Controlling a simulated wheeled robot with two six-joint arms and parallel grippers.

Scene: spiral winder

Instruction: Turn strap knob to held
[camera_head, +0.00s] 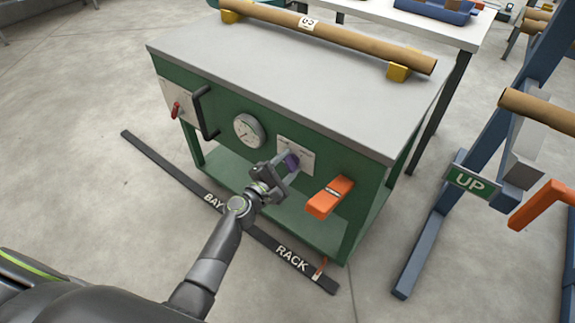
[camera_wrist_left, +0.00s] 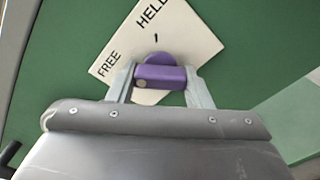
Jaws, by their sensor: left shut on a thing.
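The purple strap knob (camera_head: 291,160) sits on a white plate (camera_head: 308,161) on the front of the green bench. In the left wrist view the knob (camera_wrist_left: 160,76) lies between the two fingers of my left gripper (camera_wrist_left: 160,84), which is shut on it. The plate there (camera_wrist_left: 186,28) reads FREE at the left and HELD further right, with a small dark mark by the knob. The knob's bar looks crosswise in that view; which label it points to I cannot tell. In the head view my left gripper (camera_head: 284,169) partly covers the knob. My right gripper is not in view.
The green bench (camera_head: 290,95) has a grey top with a cardboard tube (camera_head: 345,38) on yellow rests. A dial (camera_head: 249,131), a black handle (camera_head: 204,112), a red switch (camera_head: 176,110) and an orange lever (camera_head: 329,198) are on its front. A blue frame with an UP sign (camera_head: 468,181) stands right.

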